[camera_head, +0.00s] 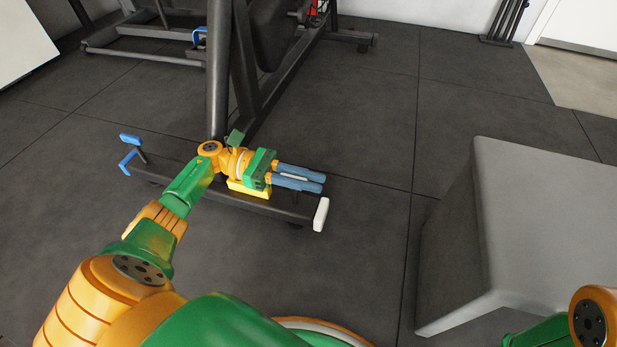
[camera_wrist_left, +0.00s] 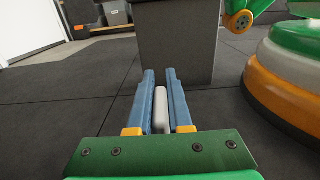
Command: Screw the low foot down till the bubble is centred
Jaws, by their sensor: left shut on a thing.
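My left gripper (camera_head: 300,181) reaches over the right part of a low dark bar (camera_head: 210,190) at the base of a machine. Its blue fingers are shut on a slim pale piece (camera_head: 293,178), which also shows between the fingers in the left wrist view (camera_wrist_left: 160,112). I cannot tell whether this piece is part of a foot. A yellow block (camera_head: 250,188) shows beside the gripper at the bar, partly hidden; I cannot make out a bubble. Small dark feet show under the bar, one near its right end (camera_head: 295,227). My right gripper is out of view.
A white end cap (camera_head: 321,214) closes the bar's right end, and blue end parts (camera_head: 128,162) stand at its left. The machine's dark frame (camera_head: 217,80) rises behind. A large grey box (camera_head: 545,225) stands to the right, with clear dark floor between.

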